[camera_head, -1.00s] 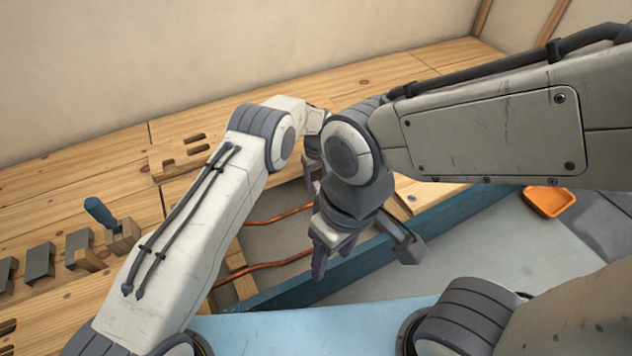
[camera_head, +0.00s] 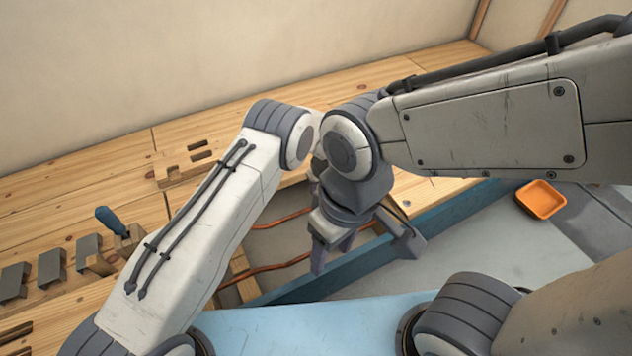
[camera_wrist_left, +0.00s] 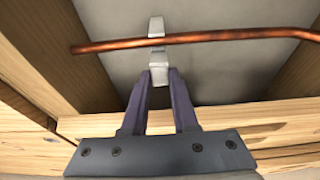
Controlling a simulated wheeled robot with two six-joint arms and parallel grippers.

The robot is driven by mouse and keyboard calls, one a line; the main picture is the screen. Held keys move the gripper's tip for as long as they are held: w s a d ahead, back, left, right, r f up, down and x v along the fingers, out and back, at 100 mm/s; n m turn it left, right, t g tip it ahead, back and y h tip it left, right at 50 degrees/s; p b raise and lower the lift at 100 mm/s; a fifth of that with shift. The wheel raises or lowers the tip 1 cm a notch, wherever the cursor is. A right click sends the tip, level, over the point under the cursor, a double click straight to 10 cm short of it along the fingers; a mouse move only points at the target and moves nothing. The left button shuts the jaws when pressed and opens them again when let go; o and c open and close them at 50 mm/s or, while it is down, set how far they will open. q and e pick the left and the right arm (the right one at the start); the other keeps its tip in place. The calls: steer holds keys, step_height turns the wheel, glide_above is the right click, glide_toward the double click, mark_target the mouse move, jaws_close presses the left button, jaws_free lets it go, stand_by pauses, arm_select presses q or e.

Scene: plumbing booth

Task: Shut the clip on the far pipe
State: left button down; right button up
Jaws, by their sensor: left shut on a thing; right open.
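The far copper pipe (camera_head: 280,220) runs across the recess in the bench, partly hidden by my arms. In the left wrist view a copper pipe (camera_wrist_left: 220,38) passes over a grey metal clip (camera_wrist_left: 156,28), whose lower tab (camera_wrist_left: 158,71) reaches between my left fingers. My left gripper (camera_wrist_left: 160,82) is shut on that tab, just below the pipe. In the head view the left gripper is hidden behind my right arm. My right gripper (camera_head: 335,250) is open and points down above the recess, with nothing seen between its fingers.
The near copper pipe (camera_head: 265,268) runs parallel to the far one. A blue rail (camera_head: 440,217) edges the recess. An orange tray (camera_head: 541,199) stands at right. A blue-handled tool (camera_head: 109,220) and grey blocks (camera_head: 52,267) are at left. My arms cross closely.

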arm_select(q)
steer(key=shift+s+d+t, duration=0.1)
steer(key=shift+s+t, duration=0.1)
steer(key=shift+t, duration=0.2)
steer(key=t+b, duration=0.1)
steer(key=b, duration=0.2)
steer(key=s+t+y+b, duration=0.1)
steer(key=b, duration=0.3)
steer(key=shift+d+f, duration=0.2)
steer(key=shift+f, duration=0.1)
steer(key=shift+s+r+t+b, duration=0.15)
steer(key=shift+r+t+b, duration=0.2)
steer(key=shift+b, duration=0.85)
steer(key=c, duration=0.7)
jaws_free()
steer(key=p+v, duration=0.4)
steer(key=v, duration=0.3)
steer(key=shift+s+d+r, duration=0.1)
steer(key=shift+s+d, duration=0.1)
